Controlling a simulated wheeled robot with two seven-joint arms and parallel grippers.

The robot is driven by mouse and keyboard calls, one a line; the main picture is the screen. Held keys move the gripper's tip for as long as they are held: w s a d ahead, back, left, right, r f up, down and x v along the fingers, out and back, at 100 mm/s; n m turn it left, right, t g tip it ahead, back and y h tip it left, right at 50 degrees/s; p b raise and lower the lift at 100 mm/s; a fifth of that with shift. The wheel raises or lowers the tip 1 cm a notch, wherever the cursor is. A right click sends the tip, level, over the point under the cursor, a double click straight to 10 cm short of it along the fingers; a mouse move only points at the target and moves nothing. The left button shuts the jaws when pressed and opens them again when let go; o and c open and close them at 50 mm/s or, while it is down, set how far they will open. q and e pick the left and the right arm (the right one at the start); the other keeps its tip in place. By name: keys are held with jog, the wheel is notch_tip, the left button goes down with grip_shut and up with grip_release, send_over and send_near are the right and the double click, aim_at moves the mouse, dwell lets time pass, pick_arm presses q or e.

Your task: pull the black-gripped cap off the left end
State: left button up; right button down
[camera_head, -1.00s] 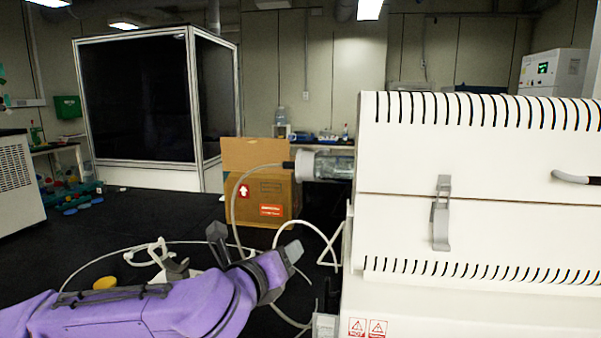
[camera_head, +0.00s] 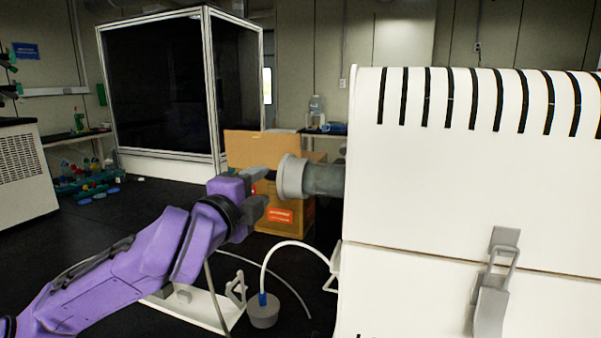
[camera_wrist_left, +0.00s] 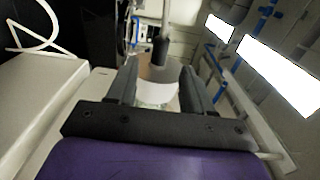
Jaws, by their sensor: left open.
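The pale grey cap (camera_head: 291,178) sits on the end of the glass tube (camera_head: 325,180), which sticks out of the left side of the white furnace (camera_head: 460,175). My left gripper (camera_head: 264,189) is open, just left of the cap, with its fingers pointing at it. In the left wrist view the cap (camera_wrist_left: 158,73) and its black grip (camera_wrist_left: 160,48) appear between the open fingers (camera_wrist_left: 160,82). I cannot tell whether the fingers touch it. In the head view the grip is mostly hidden by the fingers. My right gripper is not in view.
A cardboard box (camera_head: 275,150) stands behind the cap. Below, a white hose (camera_head: 285,246) runs near the furnace to a grey cylinder (camera_head: 263,313). A metal latch (camera_head: 492,285) is on the furnace front. A dark glass enclosure (camera_head: 155,90) stands at the back left.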

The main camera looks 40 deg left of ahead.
aim_at(272, 179)
pick_arm(q)
jog(key=shift+w+a+r+p, duration=0.3)
jog(key=shift+w+a+p, duration=0.1)
jog(key=shift+w+p, duration=0.35)
jog(key=x, duration=0.3)
jog(key=shift+f, duration=0.25)
jog(key=shift+w+a+f+b, duration=0.1)
jog(key=shift+w+f+b, duration=0.05)
jog(key=shift+w+b, duration=0.3)
jog(key=shift+w+a+f+b, duration=0.1)
jog(key=shift+w+a+b, duration=0.05)
jog(key=shift+w+b, duration=0.3)
jog(key=shift+x, duration=0.9)
jog(key=shift+r, duration=0.2)
jog(key=shift+s, duration=0.1)
grip_shut()
